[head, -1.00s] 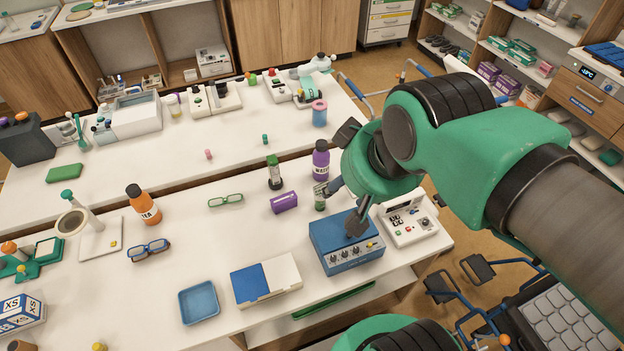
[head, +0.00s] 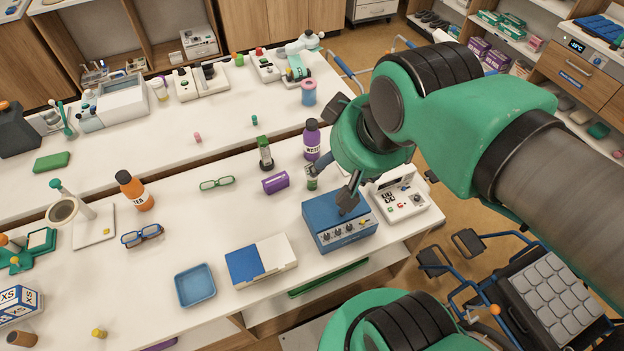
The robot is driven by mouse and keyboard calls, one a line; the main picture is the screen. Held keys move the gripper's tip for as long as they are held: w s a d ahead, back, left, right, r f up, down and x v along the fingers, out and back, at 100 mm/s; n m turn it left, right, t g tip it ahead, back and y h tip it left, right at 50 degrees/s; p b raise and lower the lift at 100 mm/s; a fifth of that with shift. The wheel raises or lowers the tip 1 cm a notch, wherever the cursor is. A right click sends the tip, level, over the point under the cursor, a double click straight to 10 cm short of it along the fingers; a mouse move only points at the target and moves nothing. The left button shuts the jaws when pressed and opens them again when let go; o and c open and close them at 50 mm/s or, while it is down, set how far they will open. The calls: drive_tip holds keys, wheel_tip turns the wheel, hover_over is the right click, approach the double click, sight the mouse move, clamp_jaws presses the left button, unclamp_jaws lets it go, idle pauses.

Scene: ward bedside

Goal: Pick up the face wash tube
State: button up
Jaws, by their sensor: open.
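A small green upright container (head: 312,183), which may be the face wash tube, stands on the near table behind the blue box. Its upper part is partly hidden by one finger, and no label can be read. My gripper (head: 328,187) is open, its fingers spread and pointing down. One finger is by the green container and the other is over the blue box; contact cannot be told. I cannot tell for certain which is the tube.
The blue box with knobs (head: 340,222) stands below my gripper, beside a white device (head: 402,195). A purple bottle (head: 311,139) stands close behind. A purple item (head: 276,182) and green glasses (head: 216,184) lie left. The near table's middle (head: 200,225) has free room.

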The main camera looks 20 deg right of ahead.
drive_tip(key=m+g, duration=0.2)
drive_tip(key=g, duration=0.2)
hover_over(313, 163)
drive_tip(key=s+a, duration=0.3)
drive_tip(key=s, duration=0.2)
wheel_tip(313, 163, down, 18)
drive_tip(key=shift+m+g, duration=0.7)
drive_tip(key=shift+g, duration=0.1)
drive_tip(key=w+d+f, duration=0.1)
drive_tip(key=f, duration=0.3)
drive_tip(key=w+d+f, duration=0.1)
drive_tip(key=w+f, duration=0.1)
drive_tip(key=f, duration=0.2)
drive_tip(key=w+f, duration=0.1)
drive_tip(key=f, duration=0.3)
drive_tip(key=shift+w+d+f+b, duration=0.2)
drive_tip(key=shift+w+d+b, duration=0.1)
drive_tip(key=shift+w+d, duration=0.1)
drive_tip(key=shift+w+d+f, duration=0.1)
drive_tip(key=shift+f, duration=0.4)
